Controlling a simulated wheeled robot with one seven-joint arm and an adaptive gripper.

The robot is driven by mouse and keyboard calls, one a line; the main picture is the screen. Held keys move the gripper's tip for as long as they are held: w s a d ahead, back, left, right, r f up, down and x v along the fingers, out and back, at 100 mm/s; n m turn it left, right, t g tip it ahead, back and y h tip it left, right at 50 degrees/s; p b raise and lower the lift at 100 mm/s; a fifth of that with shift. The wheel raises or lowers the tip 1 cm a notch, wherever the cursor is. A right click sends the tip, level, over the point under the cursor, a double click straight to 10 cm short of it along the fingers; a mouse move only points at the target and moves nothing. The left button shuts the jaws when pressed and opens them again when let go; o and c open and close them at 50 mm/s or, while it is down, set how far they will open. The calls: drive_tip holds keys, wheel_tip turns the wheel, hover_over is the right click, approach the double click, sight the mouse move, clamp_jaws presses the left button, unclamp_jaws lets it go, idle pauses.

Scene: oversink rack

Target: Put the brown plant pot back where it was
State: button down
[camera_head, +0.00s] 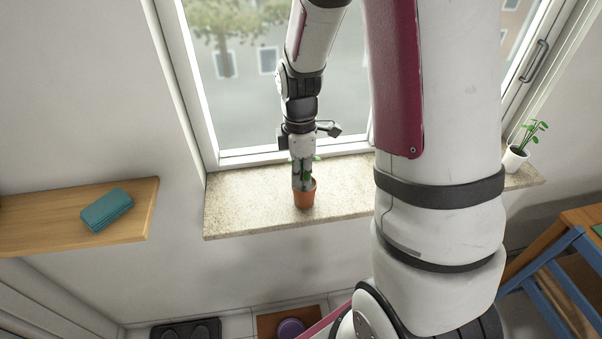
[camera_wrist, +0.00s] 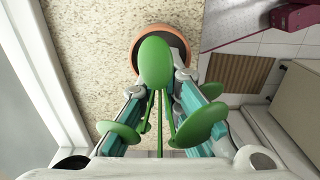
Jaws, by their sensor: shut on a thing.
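The brown plant pot (camera_head: 305,196) is at the window sill (camera_head: 245,205), near its front edge, with a green plant (camera_head: 307,174) in it. It looks upright; I cannot tell whether its base touches the sill. My gripper (camera_head: 302,182) points down from above and is shut on the pot. In the wrist view the two fingers reach past the green leaves (camera_wrist: 155,62) to the rim of the pot (camera_wrist: 134,55). The leaves and fingers hide most of the pot there.
A white pot with a plant (camera_head: 515,158) stands at the right end of the sill. A wooden shelf (camera_head: 145,205) with a folded teal cloth (camera_head: 106,211) is at the left. The sill left of the brown pot is bare. The window (camera_head: 240,80) rises behind.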

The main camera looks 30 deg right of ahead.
drive_tip(key=shift+f, duration=0.15)
drive_tip(key=c, duration=1.8)
unclamp_jaws()
wheel_tip(320, 180, up, 12)
drive_tip(key=f+b, duration=0.1)
drive_tip(key=s+a+r+m+t, duration=0.2)
drive_tip(key=s+a+r+m, duration=0.1)
drive_tip(key=s+r+m, duration=0.1)
drive_tip(key=s+a+r+m+t, duration=0.2)
drive_tip(key=s+a+r+m, duration=0.1)
drive_tip(key=s+r+m, duration=0.1)
drive_tip(key=s+a+r+m+t, duration=0.1)
drive_tip(key=s+a+r+m, duration=0.3)
drive_tip(key=s+m, duration=0.1)
drive_tip(key=shift+s+r+t, duration=0.1)
drive_tip(key=shift+s+t, duration=0.3)
drive_tip(key=shift+s, duration=0.05)
